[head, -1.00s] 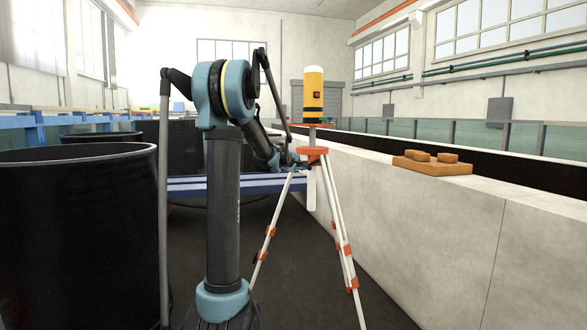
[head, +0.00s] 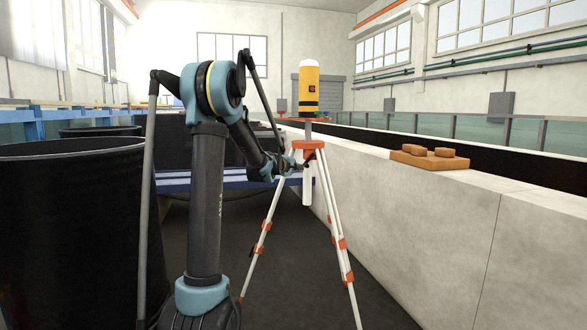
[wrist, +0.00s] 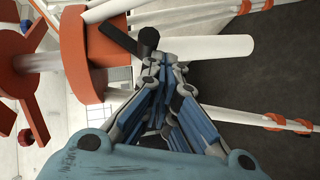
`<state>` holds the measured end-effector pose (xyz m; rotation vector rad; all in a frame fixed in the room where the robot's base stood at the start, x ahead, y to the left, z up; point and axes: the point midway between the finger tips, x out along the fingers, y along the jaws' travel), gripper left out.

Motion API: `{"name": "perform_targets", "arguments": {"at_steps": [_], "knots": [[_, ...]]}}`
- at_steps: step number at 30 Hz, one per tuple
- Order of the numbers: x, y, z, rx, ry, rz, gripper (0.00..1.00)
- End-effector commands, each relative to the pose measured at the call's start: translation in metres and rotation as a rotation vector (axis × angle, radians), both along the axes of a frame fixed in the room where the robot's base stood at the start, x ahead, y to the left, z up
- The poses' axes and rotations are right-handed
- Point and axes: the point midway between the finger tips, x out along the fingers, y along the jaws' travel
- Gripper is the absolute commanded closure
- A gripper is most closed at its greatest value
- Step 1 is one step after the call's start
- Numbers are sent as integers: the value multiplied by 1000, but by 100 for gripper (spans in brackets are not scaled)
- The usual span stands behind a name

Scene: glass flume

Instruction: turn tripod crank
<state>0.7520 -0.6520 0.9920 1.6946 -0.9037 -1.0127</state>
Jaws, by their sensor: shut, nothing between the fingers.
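The tripod (head: 310,149) stands with its orange head, white legs and orange clamps beside the concrete wall. In the wrist view its orange head (wrist: 86,55) fills the upper left. The crank (wrist: 118,38) is a dark arm with a black knob (wrist: 149,38) beside that head. My gripper (wrist: 166,62) is shut and empty, its tips just below the knob. I cannot tell whether they touch it. In the head view my gripper (head: 296,164) is at the tripod head's left side, and the crank is hard to make out there.
A yellow instrument (head: 309,88) with a white top stands on the tripod. A large black tank (head: 70,235) is at left. The concrete wall (head: 440,220) runs along the right, with orange-brown blocks (head: 429,159) on it. Dark floor (head: 290,285) is free around the tripod legs.

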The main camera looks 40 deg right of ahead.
Motion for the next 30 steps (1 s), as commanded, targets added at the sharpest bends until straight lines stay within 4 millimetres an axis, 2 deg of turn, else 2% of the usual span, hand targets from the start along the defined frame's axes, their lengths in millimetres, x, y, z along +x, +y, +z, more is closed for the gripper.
{"name": "perform_targets", "arguments": {"at_steps": [23,26,30], "knots": [[-2,-3,-5,1,-1,-1,100],[-1,1,-4,0,0,-1,100],[4,17,-3,0,1,-2,100]]}}
